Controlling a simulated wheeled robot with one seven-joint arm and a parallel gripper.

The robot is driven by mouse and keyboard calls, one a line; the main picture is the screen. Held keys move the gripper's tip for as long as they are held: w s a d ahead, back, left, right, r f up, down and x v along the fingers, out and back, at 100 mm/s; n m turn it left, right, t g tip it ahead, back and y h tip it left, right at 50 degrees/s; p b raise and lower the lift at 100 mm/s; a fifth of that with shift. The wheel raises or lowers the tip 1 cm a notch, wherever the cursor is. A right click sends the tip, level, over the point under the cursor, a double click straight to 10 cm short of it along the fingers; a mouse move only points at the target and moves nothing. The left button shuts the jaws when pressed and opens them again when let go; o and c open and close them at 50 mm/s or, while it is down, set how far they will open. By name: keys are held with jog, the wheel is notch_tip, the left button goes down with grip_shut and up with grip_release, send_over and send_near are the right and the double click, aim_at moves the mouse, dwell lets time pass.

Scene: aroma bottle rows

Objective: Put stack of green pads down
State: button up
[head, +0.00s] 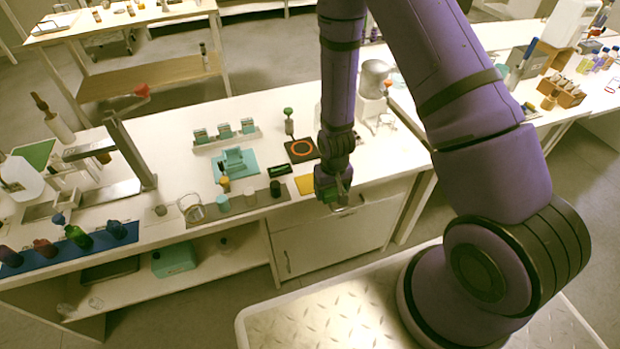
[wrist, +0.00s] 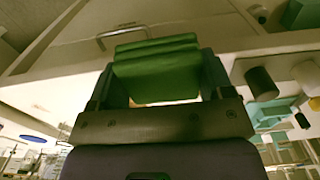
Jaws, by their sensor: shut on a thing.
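My gripper (head: 334,188) is at the front edge of the white bench, above the drawer front in the head view. In the wrist view my gripper (wrist: 157,80) is shut on the stack of green pads (wrist: 157,68), whose layered edges show between the two fingers. The stack is mostly hidden by the gripper in the head view. A drawer handle shows beyond the stack in the wrist view.
Left of my gripper are a yellow pad (head: 305,184), a dark tray (head: 291,176) and a grey mat (head: 212,211) with small bottles. Behind are a black square with an orange ring (head: 301,160) and a teal holder (head: 222,180). The drawer cabinet (head: 325,243) is below.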

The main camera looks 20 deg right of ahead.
jog(key=w, duration=0.3)
jog(key=w+a, duration=0.1)
jog(key=w, duration=0.2)
jog(key=w+f, duration=0.1)
jog(key=w, duration=0.2)
jog(key=shift+w+a, duration=0.4)
jog(key=shift+f, duration=1.7)
jog(key=shift+f, duration=0.15)
jog(key=o, duration=1)
jog(key=shift+c, duration=0.2)
